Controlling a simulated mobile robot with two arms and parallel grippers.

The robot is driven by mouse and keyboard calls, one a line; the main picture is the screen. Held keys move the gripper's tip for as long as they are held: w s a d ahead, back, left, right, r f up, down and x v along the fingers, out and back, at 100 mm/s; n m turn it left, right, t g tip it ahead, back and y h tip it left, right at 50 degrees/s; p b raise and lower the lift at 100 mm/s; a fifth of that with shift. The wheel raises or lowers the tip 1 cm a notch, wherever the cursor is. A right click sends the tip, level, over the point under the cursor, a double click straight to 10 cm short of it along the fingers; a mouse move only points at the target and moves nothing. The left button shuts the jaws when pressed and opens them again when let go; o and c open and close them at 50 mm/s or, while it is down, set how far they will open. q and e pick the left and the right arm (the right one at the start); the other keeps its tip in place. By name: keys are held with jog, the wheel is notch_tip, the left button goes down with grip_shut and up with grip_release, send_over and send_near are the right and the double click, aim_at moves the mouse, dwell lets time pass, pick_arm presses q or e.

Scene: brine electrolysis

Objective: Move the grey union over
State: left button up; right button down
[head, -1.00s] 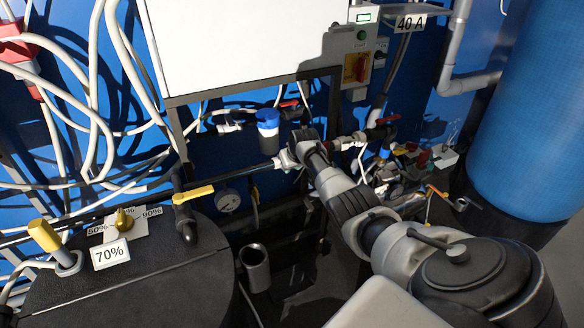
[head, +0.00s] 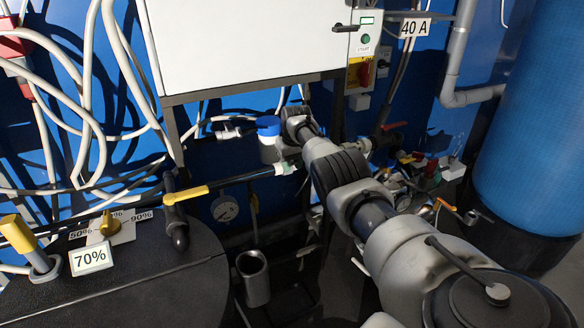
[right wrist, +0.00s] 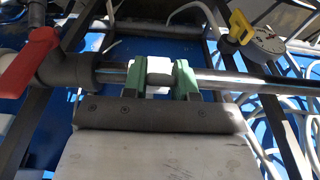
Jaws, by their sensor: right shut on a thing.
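My right gripper (right wrist: 160,80) has green fingertips and is shut on a short grey fitting, which I take to be the grey union (right wrist: 160,71). It lies in line with the pipe run, between a dark grey pipe end (right wrist: 108,76) on the left and a shiny pipe (right wrist: 225,82) on the right. My left gripper is not in view.
A red-handled valve (right wrist: 30,62) is left of the gripper in the wrist view. A blue-capped housing (head: 268,126) stands close to my right wrist. A yellow-handled valve (head: 186,194), a gauge (head: 224,208) and an open metal cup (head: 254,278) are to the left.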

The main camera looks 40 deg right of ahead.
aim_at(295, 164)
dwell(0.3)
jog(key=c, duration=0.9)
grip_release()
jog(key=r+p, duration=0.3)
jog(key=shift+s+r, duration=0.25)
jog(key=r, duration=0.4)
jog(key=s+r, duration=0.1)
jog(key=r, duration=0.2)
jog(key=shift+s+a+r, duration=0.1)
jog(key=shift+a, duration=0.15)
